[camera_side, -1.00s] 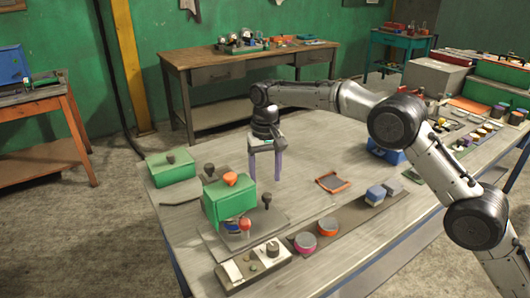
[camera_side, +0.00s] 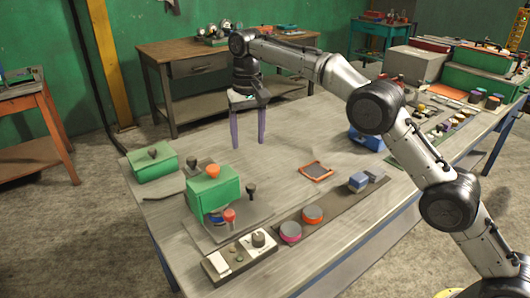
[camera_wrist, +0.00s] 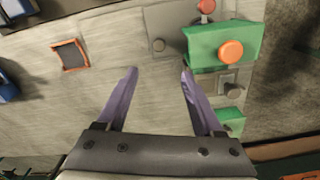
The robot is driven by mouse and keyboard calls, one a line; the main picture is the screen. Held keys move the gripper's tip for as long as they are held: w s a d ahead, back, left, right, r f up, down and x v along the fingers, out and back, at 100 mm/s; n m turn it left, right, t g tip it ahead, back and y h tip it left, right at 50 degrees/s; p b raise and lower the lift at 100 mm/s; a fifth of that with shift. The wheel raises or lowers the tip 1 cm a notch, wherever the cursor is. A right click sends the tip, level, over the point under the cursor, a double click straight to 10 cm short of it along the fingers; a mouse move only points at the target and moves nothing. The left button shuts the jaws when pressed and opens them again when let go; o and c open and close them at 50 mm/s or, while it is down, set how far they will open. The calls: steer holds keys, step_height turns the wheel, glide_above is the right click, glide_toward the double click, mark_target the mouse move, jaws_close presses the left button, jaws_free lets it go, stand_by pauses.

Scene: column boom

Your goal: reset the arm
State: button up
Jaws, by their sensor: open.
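My gripper (camera_side: 249,142) hangs over the back part of the grey worktable (camera_side: 290,155), its two purple fingers pointing down. The fingers are apart with nothing between them. In the wrist view my gripper (camera_wrist: 158,75) is also open and empty, with bare table between the fingertips. A green box with an orange knob (camera_side: 214,190) stands in front of the gripper, apart from it. A smaller green box with a dark knob (camera_side: 152,163) sits to the left.
An orange-rimmed dark square (camera_side: 316,171) lies right of the gripper. Pink and orange round pieces (camera_side: 312,214) and blue blocks (camera_side: 358,181) line a dark strip. A switch box (camera_side: 240,256) sits at the front edge. Green cases (camera_side: 482,75) crowd the back right.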

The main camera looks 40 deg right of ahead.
steer(key=s+d+r+t, duration=0.1)
steer(key=s+d+r, duration=0.2)
steer(key=s+r, duration=0.45)
steer(key=s+d+r+t, duration=0.2)
steer(key=s+d+r, duration=0.2)
steer(key=r, duration=0.6)
steer(key=s+d+r, duration=0.2)
steer(key=s+d, duration=0.1)
steer(key=s, duration=0.6)
steer(key=s+d+f+t, duration=0.1)
steer(key=s+f, duration=0.2)
steer(key=s, duration=0.4)
steer(key=s+d+f+t, duration=0.1)
steer(key=s+f, duration=0.2)
steer(key=s, duration=0.5)
steer(key=s+f+n, duration=0.3)
steer(key=s+f, duration=0.2)
steer(key=f, duration=0.7)
steer(key=shift+s+d, duration=0.2)
steer(key=shift+d, duration=0.1)
